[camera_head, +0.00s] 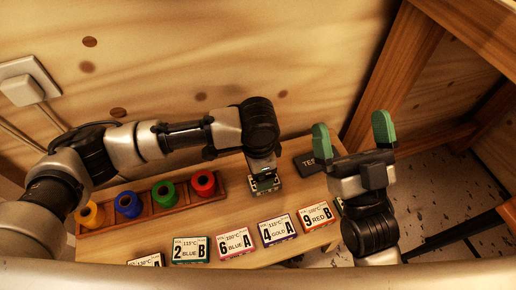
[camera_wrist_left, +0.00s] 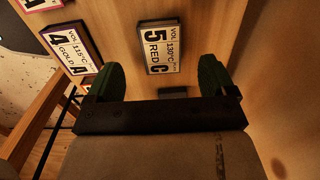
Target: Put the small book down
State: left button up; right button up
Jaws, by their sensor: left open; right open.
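The small book (camera_wrist_left: 162,48), with a white label reading "5 RED C" and a dark edge, appears to lie on the wooden table in the left wrist view. My left gripper (camera_wrist_left: 158,80) is open, its green fingers on either side of the book's near end, with gaps to both. In the head view my left gripper (camera_head: 264,180) points down at the table, and the arm hides most of the book there. My right gripper (camera_head: 353,135) is open and empty, its green fingers pointing up, beyond the table's right edge.
Labelled books "2 BLUE" (camera_head: 191,250), "6 BLUE A" (camera_head: 236,241), "4 GOLD A" (camera_head: 278,230) and "9 RED B" (camera_head: 315,216) line the table's front. A wooden rack (camera_head: 147,213) holds several coloured rolls at left. A dark block (camera_head: 308,162) lies at the back right.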

pick_arm(q)
jog(key=shift+r+p, duration=1.05)
jog(key=shift+r, duration=1.7)
pick_arm(e)
notch_tip(320, 180, down, 7)
jog(key=w+g+h, duration=0.2)
jog(key=g, duration=0.4)
jog(key=shift+w+d+r+g, duration=0.15)
jog(key=shift+w+d+g, duration=0.05)
jog(key=shift+d+g, duration=0.1)
